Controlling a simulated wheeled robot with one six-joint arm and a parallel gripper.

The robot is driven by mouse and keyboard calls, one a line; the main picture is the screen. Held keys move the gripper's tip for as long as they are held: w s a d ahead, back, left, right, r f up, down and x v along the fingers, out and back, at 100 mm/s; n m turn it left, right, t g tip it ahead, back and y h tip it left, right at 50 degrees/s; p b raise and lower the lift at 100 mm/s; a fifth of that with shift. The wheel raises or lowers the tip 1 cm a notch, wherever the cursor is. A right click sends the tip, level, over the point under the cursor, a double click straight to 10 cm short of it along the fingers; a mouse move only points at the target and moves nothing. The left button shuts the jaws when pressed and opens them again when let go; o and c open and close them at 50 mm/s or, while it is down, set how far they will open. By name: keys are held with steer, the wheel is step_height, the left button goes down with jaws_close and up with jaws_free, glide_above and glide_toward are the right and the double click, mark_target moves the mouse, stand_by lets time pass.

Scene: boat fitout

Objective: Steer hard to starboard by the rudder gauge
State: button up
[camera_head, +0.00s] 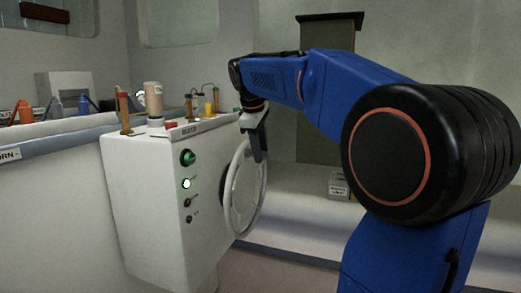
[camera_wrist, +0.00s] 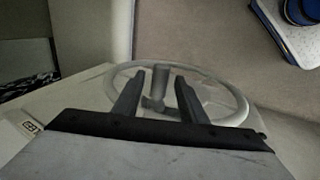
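The steering wheel (camera_head: 262,195), a pale ring with spokes, is mounted on the right-hand side of a white console (camera_head: 150,215). In the wrist view the wheel (camera_wrist: 225,82) lies ahead of my fingers. A grey cylindrical knob or post (camera_wrist: 160,78) shows between the fingers, with gaps on both sides. My gripper (camera_head: 259,155) is at the wheel's upper part in the head view; its fingers (camera_wrist: 159,75) are apart. I cannot tell whether they touch the wheel. I cannot make out a rudder gauge or its reading in either view.
The console front has a green round button (camera_head: 188,157), a lit lamp (camera_head: 186,183) and small switches. Bottles, including a tan one (camera_head: 154,97), and tools stand on top. A small grey box (camera_head: 339,186) sits on the pale bench to the right.

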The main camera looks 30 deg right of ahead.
steer(key=shift+c, duration=0.3)
jaws_close()
